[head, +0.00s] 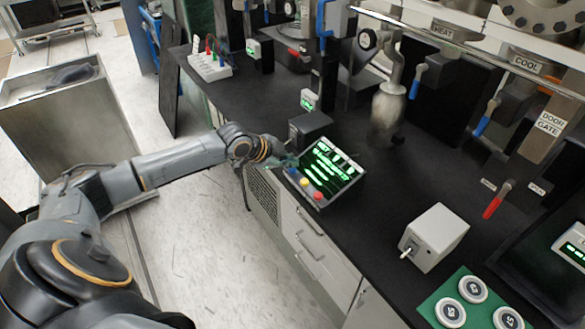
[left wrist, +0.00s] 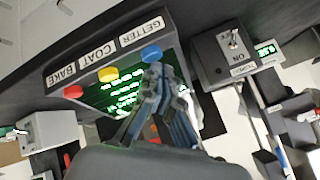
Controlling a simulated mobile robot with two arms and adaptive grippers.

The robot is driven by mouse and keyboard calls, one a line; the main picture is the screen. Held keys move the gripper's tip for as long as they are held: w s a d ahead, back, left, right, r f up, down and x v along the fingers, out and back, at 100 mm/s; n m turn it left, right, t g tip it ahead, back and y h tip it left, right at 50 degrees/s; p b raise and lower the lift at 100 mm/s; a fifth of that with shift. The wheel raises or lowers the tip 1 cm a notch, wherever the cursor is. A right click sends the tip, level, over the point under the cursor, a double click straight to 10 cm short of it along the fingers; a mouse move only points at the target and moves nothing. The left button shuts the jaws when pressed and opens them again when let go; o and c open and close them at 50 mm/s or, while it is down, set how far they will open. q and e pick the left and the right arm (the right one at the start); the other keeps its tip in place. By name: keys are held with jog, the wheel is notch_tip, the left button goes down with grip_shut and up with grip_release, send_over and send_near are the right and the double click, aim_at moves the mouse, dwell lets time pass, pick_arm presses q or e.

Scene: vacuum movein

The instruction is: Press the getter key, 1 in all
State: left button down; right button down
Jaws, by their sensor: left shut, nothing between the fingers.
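The getter key is the blue round button (left wrist: 151,53) under the GETTER label on a black console with a lit green screen (head: 335,168). Beside it are the yellow COAT key (left wrist: 108,74) and the red BAKE key (left wrist: 73,91). In the head view, the yellow key (head: 304,182) and red key (head: 317,195) show on the console's front. My left gripper (left wrist: 155,72) is shut and empty, its tips right at the blue key; I cannot tell whether they touch it. In the head view the left gripper (head: 287,161) is at the console's left end. My right gripper is not in view.
A dark box with an ON switch (left wrist: 228,57) stands close beside the console. A white box with a toggle (head: 435,236) and a green panel with round buttons (head: 470,300) lie to the right. A metal bottle (head: 387,113) stands behind. Bare black bench lies between.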

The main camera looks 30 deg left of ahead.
aim_at(290, 170)
pick_arm(q)
jog(key=shift+f, duration=0.6)
dwell(0.4)
jog(key=shift+r, duration=0.1)
jog(key=shift+r+p, duration=0.8)
jog(key=shift+r, duration=0.05)
jog(key=shift+r, duration=0.15)
notch_tip(290, 170, up, 5)
jog(key=p, duration=0.5)
jog(key=shift+f, duration=0.2)
dwell(0.5)
